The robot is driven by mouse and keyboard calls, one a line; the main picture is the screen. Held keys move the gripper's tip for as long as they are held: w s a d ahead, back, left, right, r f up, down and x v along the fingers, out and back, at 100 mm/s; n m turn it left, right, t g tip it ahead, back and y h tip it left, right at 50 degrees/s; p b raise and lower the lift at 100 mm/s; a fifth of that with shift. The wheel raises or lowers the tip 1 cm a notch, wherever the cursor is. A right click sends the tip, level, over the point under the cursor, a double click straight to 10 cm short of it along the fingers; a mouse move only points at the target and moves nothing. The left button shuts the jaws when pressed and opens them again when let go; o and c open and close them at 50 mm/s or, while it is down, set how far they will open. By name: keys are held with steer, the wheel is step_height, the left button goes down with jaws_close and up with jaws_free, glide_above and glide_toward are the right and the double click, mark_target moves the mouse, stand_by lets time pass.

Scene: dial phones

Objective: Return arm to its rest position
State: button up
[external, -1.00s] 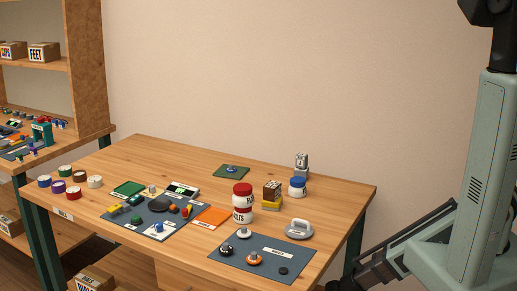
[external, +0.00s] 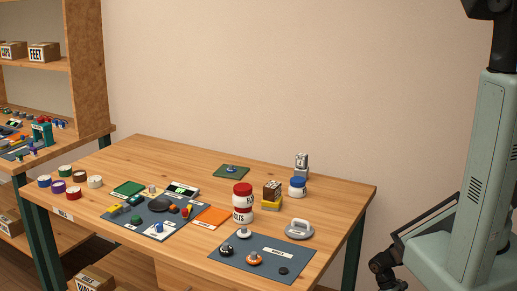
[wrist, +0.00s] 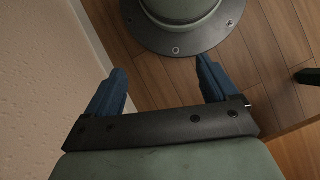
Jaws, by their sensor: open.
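My gripper (wrist: 162,74) shows in the wrist view with its two blue fingers spread wide apart and nothing between them. It points down toward a wooden floor beside a round green-grey base with a bolted dark flange, which is mine. In the external view my green-grey column stands at the right, with dark arm parts low beside it, right of the table (external: 320,195) and clear of it. My fingers cannot be made out in that view.
A shelf (external: 85,70) stands at the left. A pale wall (wrist: 40,80) lies close left of my gripper.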

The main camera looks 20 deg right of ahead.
steer(key=s+d+m+g+y, duration=0.1)
steer(key=s+d+m+y, duration=0.2)
steer(key=d, duration=0.4)
steer(key=shift+s+r+m, duration=0.35)
steer(key=shift+m, duration=0.55)
steer(key=shift+d, duration=0.1)
